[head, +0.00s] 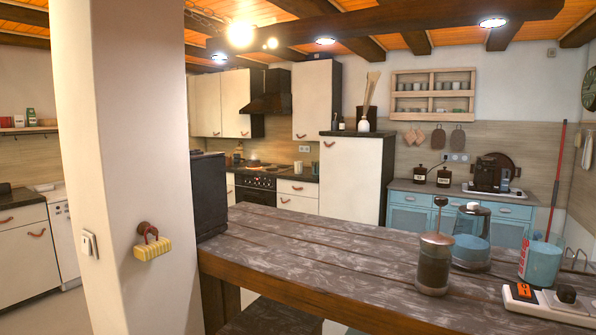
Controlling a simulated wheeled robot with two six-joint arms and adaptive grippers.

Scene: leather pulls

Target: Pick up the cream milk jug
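I cannot make out a cream milk jug for certain in the head view. A small whitish vessel (363,125) stands on top of the tall cream cabinet at the back, too small to tell whether it is a jug. Neither of my grippers is in view.
A wooden counter (290,250) runs across the right foreground, its left part mostly clear. A white pillar (120,120) blocks the left.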

